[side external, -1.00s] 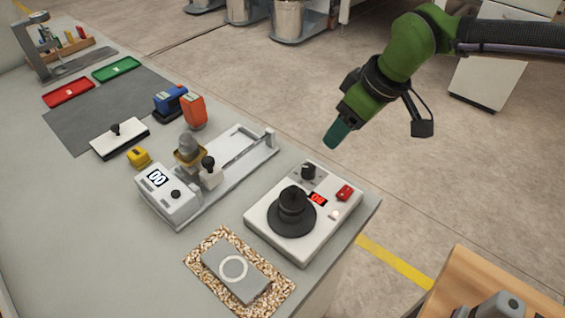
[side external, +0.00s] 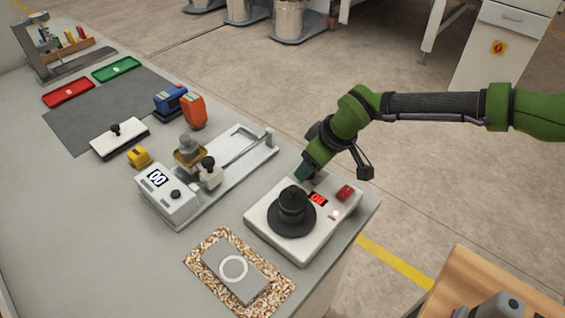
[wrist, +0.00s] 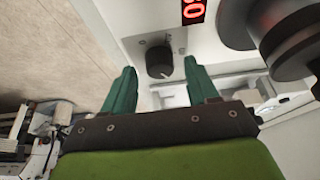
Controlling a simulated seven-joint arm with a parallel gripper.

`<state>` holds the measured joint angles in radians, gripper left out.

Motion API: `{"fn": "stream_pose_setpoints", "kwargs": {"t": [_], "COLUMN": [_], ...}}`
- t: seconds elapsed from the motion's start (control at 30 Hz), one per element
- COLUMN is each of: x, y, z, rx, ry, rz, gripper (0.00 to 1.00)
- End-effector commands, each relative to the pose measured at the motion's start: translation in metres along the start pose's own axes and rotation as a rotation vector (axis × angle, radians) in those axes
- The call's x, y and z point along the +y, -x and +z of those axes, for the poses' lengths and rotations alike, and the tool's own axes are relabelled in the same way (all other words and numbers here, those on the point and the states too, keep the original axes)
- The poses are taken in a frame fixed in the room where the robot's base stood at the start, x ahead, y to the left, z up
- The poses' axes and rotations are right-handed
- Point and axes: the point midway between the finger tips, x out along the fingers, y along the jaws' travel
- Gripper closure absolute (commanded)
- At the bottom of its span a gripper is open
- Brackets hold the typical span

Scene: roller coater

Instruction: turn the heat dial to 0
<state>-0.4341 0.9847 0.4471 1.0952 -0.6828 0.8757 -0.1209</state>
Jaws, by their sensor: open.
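The heat dial is a black knob on the white hotplate unit (side external: 262,222). In the wrist view the dial (wrist: 159,61) shows ahead of my fingertips, roughly between their lines; in the side view my gripper hides it. My gripper (side external: 304,176) is over the dial's corner of the unit. In the wrist view my gripper (wrist: 160,70) is open, with its two green fingers apart. I cannot tell whether they touch the dial. A red lit display (side external: 318,199) is beside the dial; in the wrist view the display (wrist: 193,11) is partly cut off.
A black round part (side external: 292,206) stands on the unit close to the dial, and a red switch (side external: 345,193) is at its right. A white slide device (side external: 170,194) stands to the left. A stone-filled tray (side external: 205,284) is in front.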

Motion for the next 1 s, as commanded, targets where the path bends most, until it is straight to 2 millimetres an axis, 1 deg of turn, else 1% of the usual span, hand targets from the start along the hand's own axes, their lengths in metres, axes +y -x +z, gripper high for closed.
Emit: {"fn": "stream_pose_setpoints", "kwargs": {"t": [0.13, 0.4, 0.67, 0.7, 0.77, 1.0], "x": [-0.0004, -0.0004, -0.0004, -0.0004, -0.0004, -0.0001], "y": [-0.0081, -0.0086, -0.0084, -0.0084, -0.0083, -0.0082], "z": [0.0001, 0.0, 0.0001, 0.0001, 0.0001, 0.0002], "rx": [0.0, 0.0, 0.0, 0.0, 0.0, -0.001], "ry": [0.001, 0.001, 0.001, 0.001, 0.001, 0.019], "rz": [0.0, 0.0, 0.0, 0.0, 0.0, -0.009], "gripper": [0.42, 0.42, 0.81, 0.87, 0.96, 0.96]}}
